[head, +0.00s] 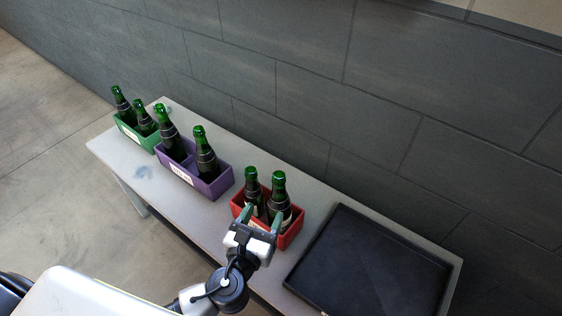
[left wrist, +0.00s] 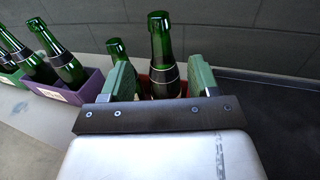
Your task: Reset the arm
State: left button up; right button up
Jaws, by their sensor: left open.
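My left gripper (head: 262,219) is open, with its green fingers at the front of the red crate (head: 292,236). The red crate holds two green bottles, a left one (head: 251,186) and a right one (head: 279,190), both without a visible foil cap. In the left wrist view the gripper's fingers (left wrist: 160,82) are spread apart, with the right bottle (left wrist: 163,55) showing between and beyond them. The other bottle (left wrist: 116,48) is partly hidden behind the left finger. I cannot tell whether a finger touches a bottle. My right gripper is in neither view.
A purple crate (head: 208,190) and a green crate (head: 147,142), each with two green bottles, stand further left on the grey table (head: 120,158). A black tray (head: 365,262) lies at the right end. A dark tiled wall (head: 310,90) runs behind the table.

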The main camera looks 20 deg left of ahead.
pick_arm(q)
jog(key=s+a+f+n+g+y, duration=0.35)
jog(key=a+n+g+y, duration=0.2)
jog(key=n, duration=1.25)
jog(key=s+f+n+g+h, duration=0.2)
jog(key=s+n+g+h, duration=0.3)
jog(key=s+n+g, duration=0.85)
notch_tip(320, 180, down, 21)
jog(key=n+t+p, duration=0.3)
jog(key=p, duration=0.2)
jog(key=s+a+f+p, duration=0.3)
jog(key=s+f, duration=0.9)
jog(key=s, duration=0.2)
jog(key=shift+s+g+p, duration=0.3)
jog(key=shift+s+g, duration=0.1)
